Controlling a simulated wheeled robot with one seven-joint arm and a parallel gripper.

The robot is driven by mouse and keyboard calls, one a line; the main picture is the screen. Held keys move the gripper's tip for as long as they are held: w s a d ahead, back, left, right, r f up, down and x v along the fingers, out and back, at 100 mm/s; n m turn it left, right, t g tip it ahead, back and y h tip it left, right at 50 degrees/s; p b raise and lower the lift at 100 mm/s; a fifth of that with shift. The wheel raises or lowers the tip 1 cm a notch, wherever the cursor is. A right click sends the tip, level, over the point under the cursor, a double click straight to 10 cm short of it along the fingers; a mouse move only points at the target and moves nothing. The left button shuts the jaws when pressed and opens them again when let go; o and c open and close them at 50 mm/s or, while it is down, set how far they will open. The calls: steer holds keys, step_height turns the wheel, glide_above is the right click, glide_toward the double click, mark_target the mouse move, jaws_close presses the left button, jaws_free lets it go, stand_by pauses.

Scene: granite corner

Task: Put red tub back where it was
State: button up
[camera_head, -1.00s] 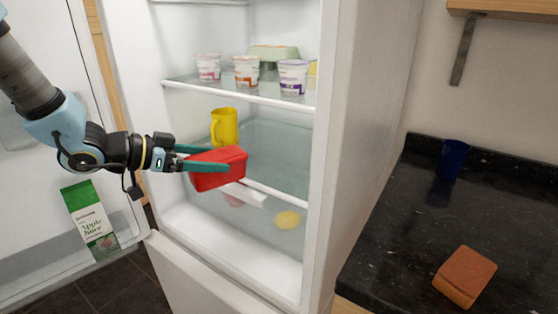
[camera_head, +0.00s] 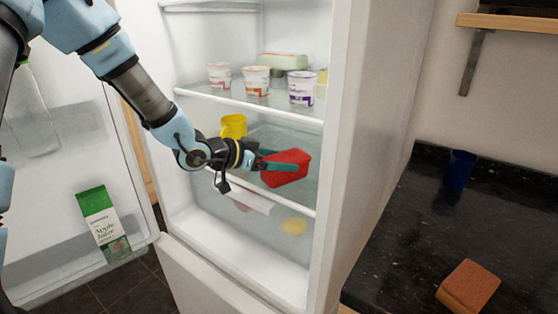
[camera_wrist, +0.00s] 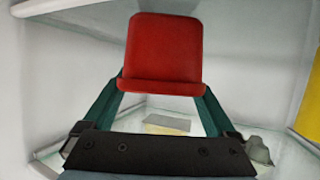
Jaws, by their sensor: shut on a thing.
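The red tub (camera_head: 286,168) is held between the teal fingers of my gripper (camera_head: 268,163), inside the open fridge, at the level of the middle glass shelf (camera_head: 290,203). In the wrist view the red tub (camera_wrist: 165,52) fills the upper middle, with a finger of my gripper (camera_wrist: 162,95) on each side. I cannot tell whether the tub touches the shelf. The tub's far side is hidden.
A yellow mug (camera_head: 234,125) stands on the same shelf, left of the tub. Yogurt cups (camera_head: 302,88) and a green carton (camera_head: 283,61) are on the shelf above. A yellow item (camera_head: 294,226) lies lower down. The fridge side wall (camera_head: 345,150) is to the right.

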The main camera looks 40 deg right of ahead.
steer(key=shift+f, duration=0.3)
steer(key=shift+f, duration=0.15)
steer(key=o, duration=1.4)
steer(key=shift+c, duration=0.2)
steer(key=shift+r, duration=0.2)
steer(key=shift+w+a, duration=0.1)
steer(key=shift+a, duration=0.3)
steer(key=v, duration=1.1)
steer(key=shift+b, duration=0.45)
steer(key=shift+a, duration=0.15)
